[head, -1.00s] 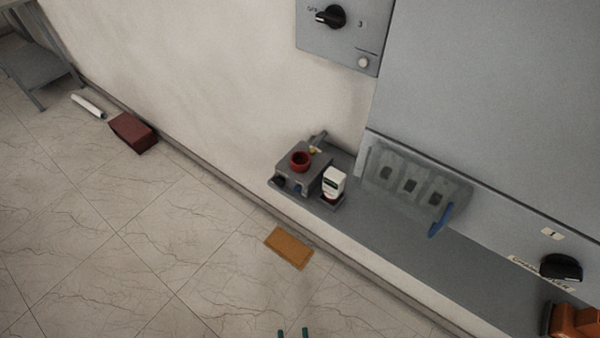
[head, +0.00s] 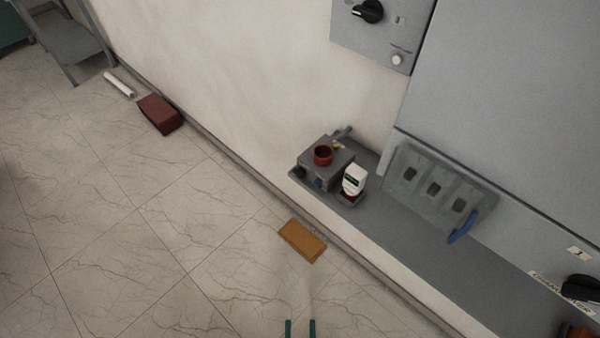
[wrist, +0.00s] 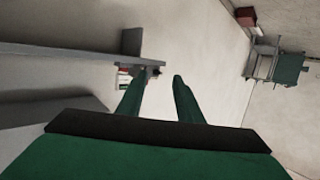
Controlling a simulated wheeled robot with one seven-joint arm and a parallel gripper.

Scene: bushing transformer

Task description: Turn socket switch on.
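A black rotary switch (head: 367,11) is on a grey wall panel (head: 385,38) at the top of the head view. Another black rotary knob (head: 581,288) is at the lower right, on the grey cabinet. I cannot tell which one is the socket switch. My gripper (head: 300,328) shows as two green fingertips at the bottom edge of the head view. In the wrist view its green fingers (wrist: 158,84) stand apart with nothing between them. The gripper is away from both knobs, over the floor side.
A grey ledge (head: 410,235) along the wall carries a grey device with a red ring (head: 323,155), a white meter (head: 354,179) and a grey three-window panel (head: 437,188) with a blue handle.

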